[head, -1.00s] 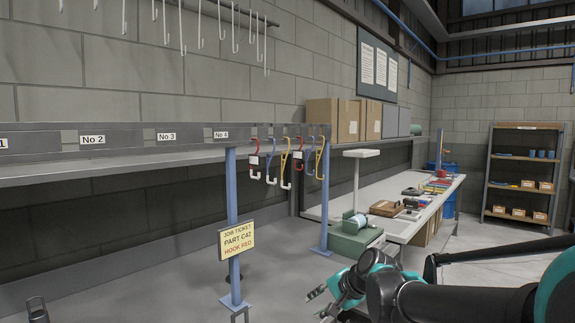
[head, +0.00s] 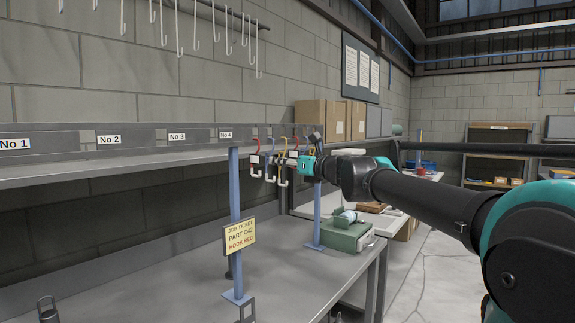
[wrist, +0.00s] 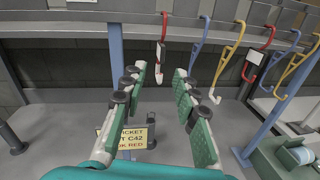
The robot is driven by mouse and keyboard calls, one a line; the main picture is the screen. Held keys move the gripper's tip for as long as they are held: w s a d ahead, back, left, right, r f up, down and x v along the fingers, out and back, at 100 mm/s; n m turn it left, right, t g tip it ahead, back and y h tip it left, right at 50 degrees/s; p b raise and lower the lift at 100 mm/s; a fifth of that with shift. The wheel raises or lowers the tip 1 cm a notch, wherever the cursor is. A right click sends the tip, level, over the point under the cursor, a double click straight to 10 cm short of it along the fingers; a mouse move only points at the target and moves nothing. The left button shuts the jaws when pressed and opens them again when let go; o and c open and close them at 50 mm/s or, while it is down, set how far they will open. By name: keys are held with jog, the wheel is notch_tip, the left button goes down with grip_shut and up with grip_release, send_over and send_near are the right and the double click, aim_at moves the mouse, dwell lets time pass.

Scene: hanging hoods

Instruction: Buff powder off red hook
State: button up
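My gripper (wrist: 160,80) is open and empty in the wrist view, its two green-padded fingers apart. A red hook (wrist: 163,28) with a white tag and pale lower end hangs beyond the fingertips, in line with the gap. A second red hook (wrist: 269,38) with a white tag hangs farther right. In the head view, the left red hook (head: 256,146) hangs from the rail, and the arm's teal end is right of it, covering some right-hand hooks. The job ticket (head: 240,236) reads "PART C42, HOOK RED"; it is partly hidden in the wrist view.
A blue hook (wrist: 203,32) and a yellow hook (wrist: 230,55) hang between the red ones; more blue and yellow hang at right. A blue post (wrist: 116,55) stands left of the fingers. Below are the grey bench (head: 180,285) and a green device (head: 345,236).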

jog(key=x, duration=1.4)
jog(key=shift+w+a+f, duration=0.1)
jog(key=shift+w+a, duration=0.1)
jog(key=shift+w, duration=0.1)
grip_shut()
